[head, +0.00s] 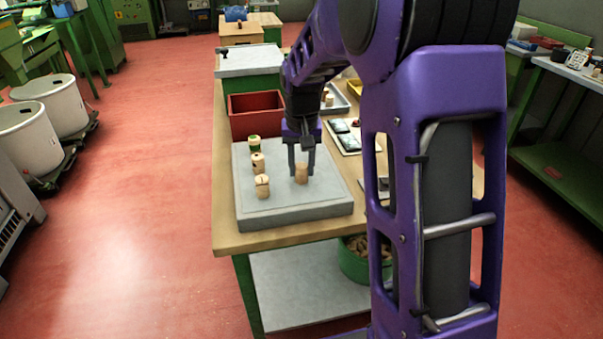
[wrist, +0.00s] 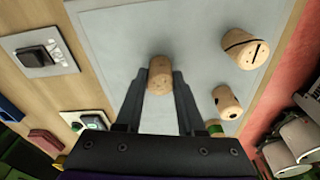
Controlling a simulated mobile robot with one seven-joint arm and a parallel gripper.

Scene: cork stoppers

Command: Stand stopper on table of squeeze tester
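A plain cork stopper (head: 302,174) stands on a grey slab (head: 300,211) on the wooden workbench. My gripper (head: 301,172) points down over it, with one finger on each side. In the wrist view, the fingertips meet both sides of the stopper (wrist: 160,76) with no clear gap, so the gripper looks shut on it. The stopper seems at or very near the slab surface; the head view cannot settle which. I cannot pick out the squeeze tester for certain; my arm hides part of the bench's right side.
Three marked stoppers stand left of my gripper: one with a black line (head: 262,186), one with a dark spot (head: 257,162), one with a green band (head: 254,144). A red bin (head: 254,113) is behind the slab. A plate with a black square (wrist: 40,53) lies beside the slab.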

